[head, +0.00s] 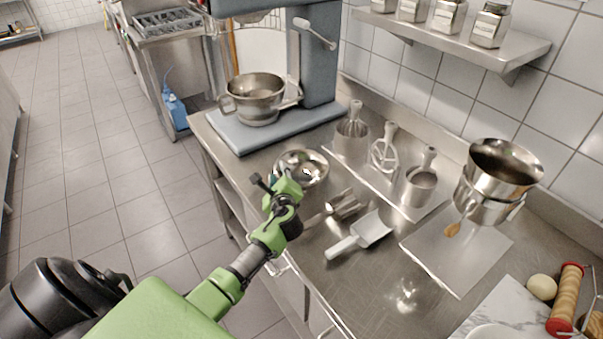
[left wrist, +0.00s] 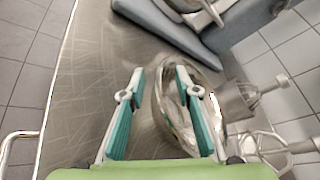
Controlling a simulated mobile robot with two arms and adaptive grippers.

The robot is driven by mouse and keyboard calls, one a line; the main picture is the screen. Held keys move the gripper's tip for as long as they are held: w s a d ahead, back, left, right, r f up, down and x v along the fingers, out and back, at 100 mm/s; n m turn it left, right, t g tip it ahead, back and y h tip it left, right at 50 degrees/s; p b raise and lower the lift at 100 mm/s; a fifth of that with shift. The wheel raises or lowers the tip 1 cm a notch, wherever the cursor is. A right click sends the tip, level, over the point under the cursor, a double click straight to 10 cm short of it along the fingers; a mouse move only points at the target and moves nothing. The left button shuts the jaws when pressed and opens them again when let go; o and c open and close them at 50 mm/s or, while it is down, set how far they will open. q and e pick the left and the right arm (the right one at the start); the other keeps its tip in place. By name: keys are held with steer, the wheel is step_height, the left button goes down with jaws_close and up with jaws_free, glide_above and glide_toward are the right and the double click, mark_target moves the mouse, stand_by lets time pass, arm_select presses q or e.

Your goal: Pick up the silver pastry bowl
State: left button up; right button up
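The silver pastry bowl (head: 308,170) is a small, shiny, shallow round bowl on the steel counter, in front of the mixer. In the left wrist view the bowl (left wrist: 172,118) lies right of centre, partly covered by one finger. My left gripper (head: 273,187) is at the bowl's near left side in the head view, its fingertips partly hidden by its own body. In the left wrist view the gripper (left wrist: 158,75) is open with teal finger pads. One finger overlaps the bowl's inside; the other is outside the rim. I cannot tell whether they touch it. My right gripper is not seen.
A grey mixer with a steel bowl (head: 256,100) stands behind. Metal tools on a tray (head: 399,203) are to the right, with a white scoop (head: 366,233) nearer. Stacked pans (head: 497,170) stand farther right. The counter's front edge is just left of the bowl.

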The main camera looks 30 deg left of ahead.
arm_select(q)
jaws_close()
steer(key=shift+r, duration=0.15)
